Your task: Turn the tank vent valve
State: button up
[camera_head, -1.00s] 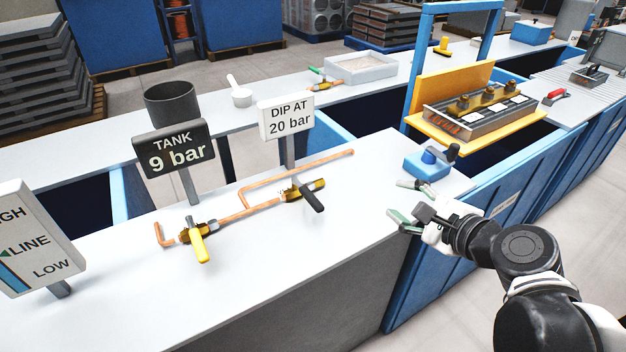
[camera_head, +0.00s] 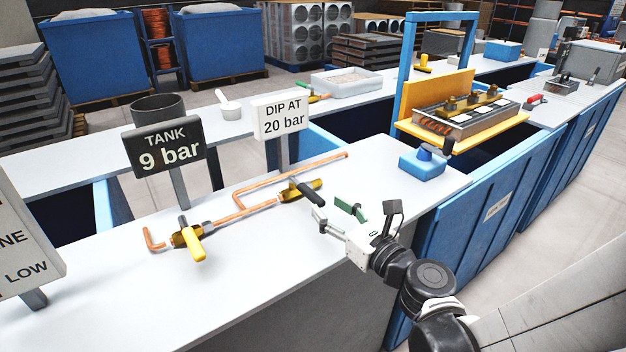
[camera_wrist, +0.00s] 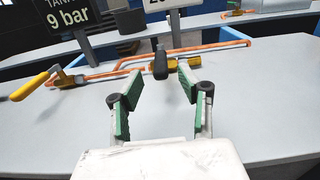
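A copper pipe (camera_head: 232,213) on the white bench carries two brass valves. The valve with a yellow handle (camera_head: 192,243) is at the left, near the sign reading TANK 9 bar (camera_head: 166,152). The valve with a black handle (camera_head: 309,194) is at the right, below the sign reading DIP AT 20 bar (camera_head: 281,117). No label names either one the vent valve. My gripper (camera_head: 327,206) is open and empty, close to the black handle. In the wrist view the black handle (camera_wrist: 160,64) appears between the green-padded fingertips; contact cannot be told. The yellow handle (camera_wrist: 33,84) is off to the left.
A blue block with a dark lever (camera_head: 423,163) stands at the bench's right end. A level sign (camera_head: 22,240) stands at the left edge. A dark cup (camera_head: 158,108) and a white scoop (camera_head: 228,106) are behind. The front of the bench is clear.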

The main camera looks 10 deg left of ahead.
aim_at(304, 186)
jog(key=b+x, duration=0.1)
jog(key=x, duration=0.9)
jog(key=shift+a, duration=0.1)
jog(key=shift+c, duration=0.3)
grip_shut()
